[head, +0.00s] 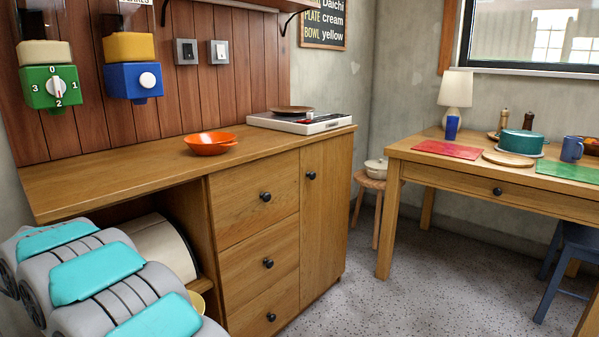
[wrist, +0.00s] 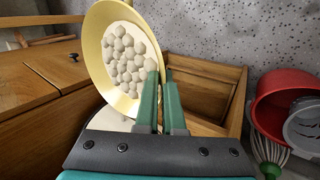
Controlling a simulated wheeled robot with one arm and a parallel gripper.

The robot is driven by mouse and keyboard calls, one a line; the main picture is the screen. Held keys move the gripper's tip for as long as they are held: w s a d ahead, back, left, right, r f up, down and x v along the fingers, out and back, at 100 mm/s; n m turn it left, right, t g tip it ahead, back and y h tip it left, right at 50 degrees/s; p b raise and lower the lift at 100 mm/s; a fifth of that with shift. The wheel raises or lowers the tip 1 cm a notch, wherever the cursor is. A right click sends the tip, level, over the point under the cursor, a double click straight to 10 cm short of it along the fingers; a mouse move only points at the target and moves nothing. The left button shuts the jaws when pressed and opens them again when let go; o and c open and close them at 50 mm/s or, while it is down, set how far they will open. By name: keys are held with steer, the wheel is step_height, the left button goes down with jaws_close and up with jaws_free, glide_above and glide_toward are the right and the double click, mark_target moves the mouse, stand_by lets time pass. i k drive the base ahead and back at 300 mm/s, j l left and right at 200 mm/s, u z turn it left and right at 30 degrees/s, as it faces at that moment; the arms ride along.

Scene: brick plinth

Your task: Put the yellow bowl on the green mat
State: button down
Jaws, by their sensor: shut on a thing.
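The yellow bowl (wrist: 98,55) is in my gripper (wrist: 160,85), its rim pinched between the two green fingers. The bowl looks tilted in the wrist view, and its inside shows pale round shapes; I cannot tell whether they are loose contents or a pattern. In the head view, a small yellow edge (head: 197,302), likely the bowl, shows below my arm; the arm hides my gripper there. The green mat (head: 570,172) lies on the right table, near its front right, with bare surface showing.
The wooden table (head: 480,187) also bears a red mat (head: 447,148), a teal cake on a stand (head: 519,144), a round board (head: 508,159), a blue mug (head: 571,149) and a lamp (head: 456,90). A blue stool (head: 570,250) stands at its front. The cabinet counter (head: 110,175) holds an orange bowl (head: 210,143).

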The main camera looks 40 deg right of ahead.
mark_target(579, 172)
steer(key=l+z, duration=0.1)
steer(key=z, duration=1.35)
steer(key=l+z, duration=0.4)
steer(key=i+l+z, duration=0.1)
steer(key=z, duration=0.3)
steer(key=i+l+z, duration=0.15)
steer(key=l+z, duration=0.2)
steer(key=i+l+z, duration=0.1)
steer(key=z, duration=0.3)
steer(key=i+l+z, duration=0.3)
steer(key=i+l, duration=0.55)
steer(key=i, duration=0.15)
